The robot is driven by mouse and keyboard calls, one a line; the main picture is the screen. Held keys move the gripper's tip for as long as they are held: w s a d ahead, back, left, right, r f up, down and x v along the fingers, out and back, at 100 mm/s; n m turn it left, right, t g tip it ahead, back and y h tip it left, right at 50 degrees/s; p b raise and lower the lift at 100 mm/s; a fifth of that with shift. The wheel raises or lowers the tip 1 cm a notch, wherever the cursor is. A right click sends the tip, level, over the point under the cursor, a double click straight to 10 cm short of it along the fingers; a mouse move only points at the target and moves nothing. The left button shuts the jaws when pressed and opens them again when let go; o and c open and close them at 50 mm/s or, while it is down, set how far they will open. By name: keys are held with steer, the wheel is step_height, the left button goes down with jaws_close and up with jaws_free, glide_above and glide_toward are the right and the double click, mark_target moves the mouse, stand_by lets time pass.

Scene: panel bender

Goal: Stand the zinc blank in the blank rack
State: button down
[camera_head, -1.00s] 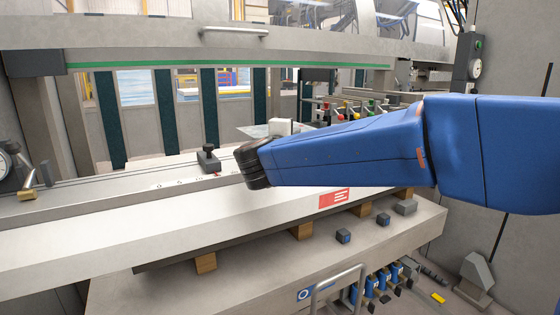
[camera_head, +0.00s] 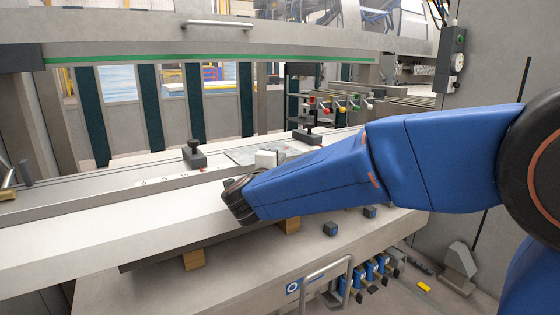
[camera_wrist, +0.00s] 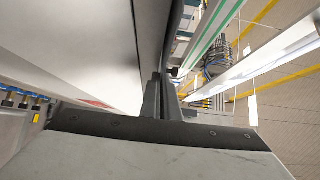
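The zinc blank (camera_head: 243,154) is a thin, mottled grey sheet, seen at a flat slant in the head view beyond the end of my arm. My gripper (camera_head: 262,158) has a pale body at the sheet's near side; its fingertips are hidden there. In the wrist view my gripper's two dark fingers (camera_wrist: 161,98) are close together, with a thin edge-on strip running up from between them. They look shut on the blank. The blank appears just above the machine's bed; contact cannot be told. I cannot pick out the blank rack in either view.
Black clamps stand on the pale bed (camera_head: 110,185), one left (camera_head: 193,153) and one right (camera_head: 307,134) of the blank. A beam with a green strip (camera_head: 150,59) spans above. Levers with coloured knobs (camera_head: 340,104) stand behind. Blue blocks (camera_head: 330,229) sit on the front ledge.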

steer(key=c, duration=2)
jaws_free()
steer(key=shift+f, duration=0.1)
steer(key=shift+f, duration=0.1)
steer(key=v, duration=1.7)
steer(key=shift+s+a, duration=0.15)
steer(key=shift+a, duration=0.05)
steer(key=w+d+r+n+g+y, duration=0.2)
steer(key=w+d+r+n+y, duration=0.15)
steer(key=d+n+y, duration=0.7)
steer(key=s+d+f+n+g+h, duration=0.2)
steer(key=s+d+f+n+g, duration=0.1)
steer(key=s+d+f, duration=0.4)
steer(key=s+d+f+n+g+h, duration=0.2)
steer(key=s+d+f+n+g, duration=0.1)
steer(key=s+d+f, duration=0.5)
steer(key=s+d+f+n+g+h, duration=0.2)
steer(key=s+d+f+n+g, duration=0.2)
steer(key=s+d+f, duration=0.3)
steer(key=shift+s+d+f+g+h, duration=0.1)
steer(key=shift+s+d+g+h, duration=0.1)
steer(key=shift+s+d, duration=0.9)
steer(key=shift+s+d+f+g+h, duration=0.1)
steer(key=shift+s+d+g, duration=0.1)
steer(key=shift+s+d, duration=0.9)
